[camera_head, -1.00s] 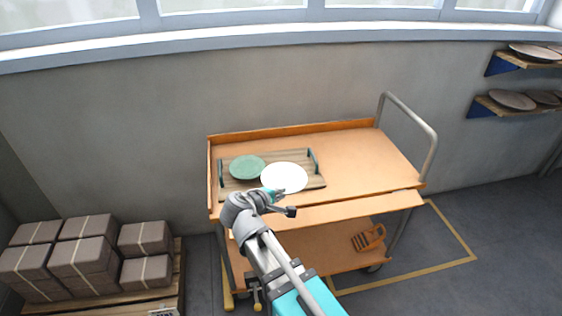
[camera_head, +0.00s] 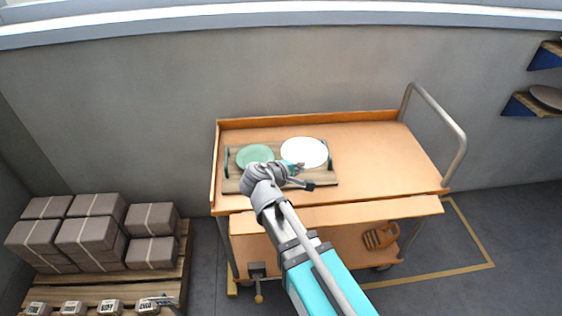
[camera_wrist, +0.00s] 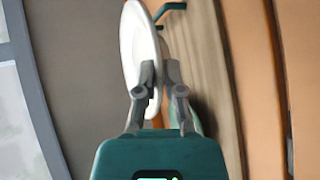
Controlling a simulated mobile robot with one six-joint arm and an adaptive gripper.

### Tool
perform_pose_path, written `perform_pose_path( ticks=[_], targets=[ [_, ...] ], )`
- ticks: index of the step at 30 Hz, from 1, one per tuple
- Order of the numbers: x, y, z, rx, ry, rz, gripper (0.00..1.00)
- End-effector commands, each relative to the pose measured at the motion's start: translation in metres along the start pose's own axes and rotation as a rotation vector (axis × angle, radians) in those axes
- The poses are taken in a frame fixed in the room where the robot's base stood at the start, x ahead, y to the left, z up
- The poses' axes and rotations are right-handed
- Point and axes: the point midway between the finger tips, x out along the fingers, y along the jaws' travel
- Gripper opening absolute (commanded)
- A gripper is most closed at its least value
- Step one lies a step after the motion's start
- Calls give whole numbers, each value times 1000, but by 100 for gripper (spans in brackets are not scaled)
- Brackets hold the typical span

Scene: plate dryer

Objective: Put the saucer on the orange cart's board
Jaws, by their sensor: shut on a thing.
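A white saucer (camera_head: 304,152) is over the right part of the wooden board (camera_head: 322,178) on the orange cart (camera_head: 385,150). My gripper (camera_head: 297,168) is shut on the saucer's near edge. In the wrist view the saucer (camera_wrist: 138,45) shows steeply edge-on between the fingers (camera_wrist: 161,85), beside the board (camera_wrist: 205,60). Whether the saucer touches the board cannot be told. A green plate (camera_head: 253,155) lies on the board's left part, just left of the saucer.
The board has dark handles at its left and right ends. The cart top right of the board is clear, up to a grey push handle (camera_head: 440,120). Stacked boxes (camera_head: 90,235) stand on a pallet at left. Wall shelves with plates (camera_head: 545,97) are at far right.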

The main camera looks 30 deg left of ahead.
Motion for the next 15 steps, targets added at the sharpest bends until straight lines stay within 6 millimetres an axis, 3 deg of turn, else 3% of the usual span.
perform_pose_path(
  ticks=[8, 15],
  targets=[
    [2, 2, 2, 4, -10, -1, 0],
    [-16, 4, -14, 9, -48, -6, 0]
  ],
)
